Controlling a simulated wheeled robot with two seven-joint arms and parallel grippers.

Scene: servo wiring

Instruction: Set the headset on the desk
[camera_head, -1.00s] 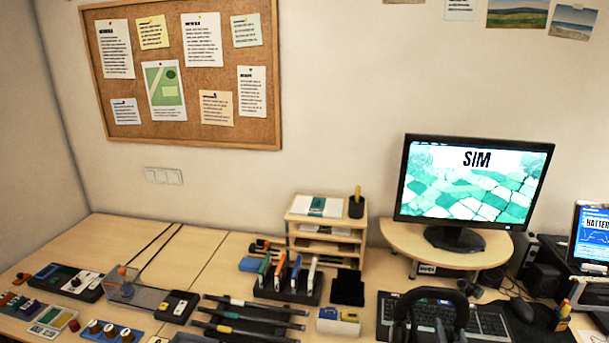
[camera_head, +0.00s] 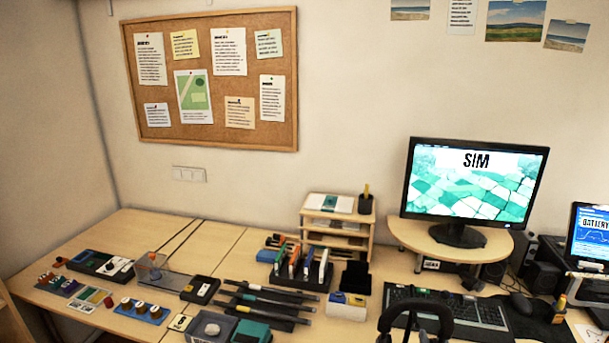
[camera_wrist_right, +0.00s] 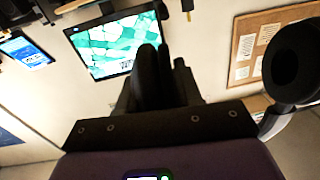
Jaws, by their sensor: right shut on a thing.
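The black headset (camera_head: 416,305) is at the bottom edge of the head view, its headband arching upward in front of the keyboard; its lower part is cut off. In the right wrist view a round black ear cup (camera_wrist_right: 295,76) of it shows at the right. My right gripper (camera_wrist_right: 160,78) is shut on the headset; its dark fingers are close together in the wrist view, and the exact grip is hard to make out. The wooden desk (camera_head: 140,232) runs along the wall. My left gripper is in neither view.
A monitor (camera_head: 470,185) stands on a riser behind the keyboard (camera_head: 450,309). A mouse (camera_head: 522,308) lies to the right. A pen holder (camera_head: 300,275), black rods (camera_head: 262,300) and small boxes crowd the middle. Bare wood shows at the back left.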

